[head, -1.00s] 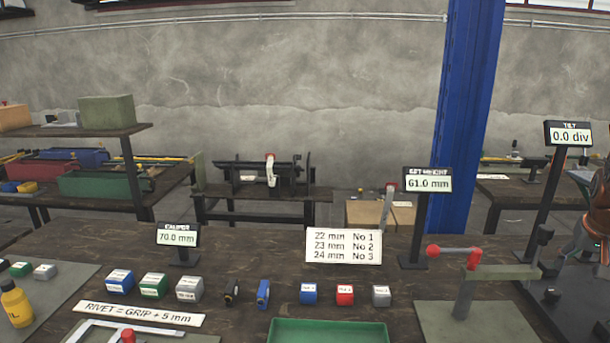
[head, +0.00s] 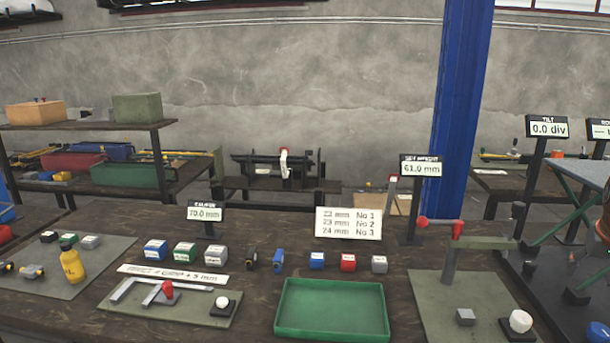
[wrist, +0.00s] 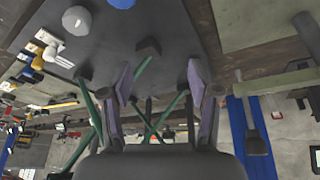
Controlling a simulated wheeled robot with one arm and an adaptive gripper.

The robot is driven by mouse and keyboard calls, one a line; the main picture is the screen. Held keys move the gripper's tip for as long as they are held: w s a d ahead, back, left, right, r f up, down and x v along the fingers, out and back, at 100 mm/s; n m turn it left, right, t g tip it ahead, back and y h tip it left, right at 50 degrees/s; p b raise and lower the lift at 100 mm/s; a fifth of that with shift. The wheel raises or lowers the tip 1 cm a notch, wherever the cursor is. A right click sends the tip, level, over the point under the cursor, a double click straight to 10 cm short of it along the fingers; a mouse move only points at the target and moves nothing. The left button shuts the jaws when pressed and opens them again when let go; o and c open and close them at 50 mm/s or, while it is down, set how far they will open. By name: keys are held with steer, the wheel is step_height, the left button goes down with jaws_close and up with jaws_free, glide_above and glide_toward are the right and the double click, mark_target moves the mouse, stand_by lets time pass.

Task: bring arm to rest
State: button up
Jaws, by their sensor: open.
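My gripper (wrist: 158,82) shows in the wrist view with its two fingers spread apart and nothing between them. It is open and empty. In the wrist view the scene appears upside down, with a dark grey surface (wrist: 165,45) beyond the fingers and a blue post (wrist: 238,125) at the lower right. The gripper cannot be made out in the head view. I cannot tell its exact distance from the bench.
The wooden bench (head: 75,318) holds a green tray (head: 332,310), a yellow bottle (head: 72,264), coloured blocks and a press (head: 452,255) with a red-ended lever. Display stands, including the tilt display (head: 549,128), rise at the back and right. A blue column (head: 462,110) stands behind.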

steer(key=s+a+r+n+g+y+p, duration=0.1)
steer(key=s+a+n+p, duration=0.1)
steer(key=a, duration=1.1)
steer(key=s+a+r+n+y+p, duration=0.1)
steer(key=s+a+n+p, duration=0.1)
steer(key=a, duration=1)
steer(key=s+a+f+n+g+p, duration=0.1)
steer(key=s+a+n+g+p, duration=0.1)
steer(key=s+a, duration=0.8)
steer(key=shift+s+a+f+y+p, duration=0.35)
steer(key=shift+s+f+y+p, duration=0.05)
steer(key=shift+s, duration=0.05)
steer(key=s+a+f, duration=0.1)
steer(key=s, duration=0.3)
steer(key=s+a+f+g+p, duration=0.1)
steer(key=s+a, duration=0.1)
steer(key=s, duration=0.3)
steer(key=s+a+f+g+p, duration=0.1)
steer(key=s, duration=0.3)
steer(key=shift+s+a+f+n, duration=0.1)
steer(key=shift+s+a+n, duration=0.2)
steer(key=shift+s+a, duration=0.1)
